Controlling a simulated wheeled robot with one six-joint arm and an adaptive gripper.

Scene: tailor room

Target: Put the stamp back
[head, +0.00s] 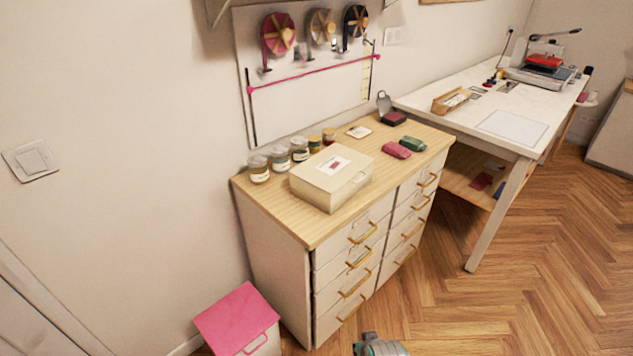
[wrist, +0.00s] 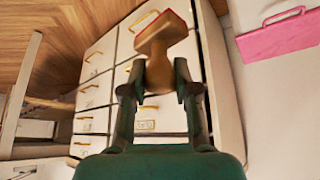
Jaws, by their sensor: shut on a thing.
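The stamp (wrist: 163,35) has a tan wooden handle and a red-edged block. In the wrist view it sits between the dark green fingers of my gripper (wrist: 160,80), which is shut on its handle. The block end points away from the gripper. The stamp does not show in the head view, where only a grey-green part of my arm (head: 379,346) shows at the bottom edge. An open dark case with a red inside, which looks like an ink pad (head: 393,118), stands at the back right of the drawer cabinet (head: 262,203).
A cream box (head: 310,186), several jars (head: 280,156), a white square (head: 358,131), and red (head: 396,150) and green (head: 412,144) bundles sit on the cabinet. A white table (head: 477,104) with a wooden tray (head: 438,107) and press (head: 543,64) stands beyond. A pink-lidded bin (head: 232,315) stands left.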

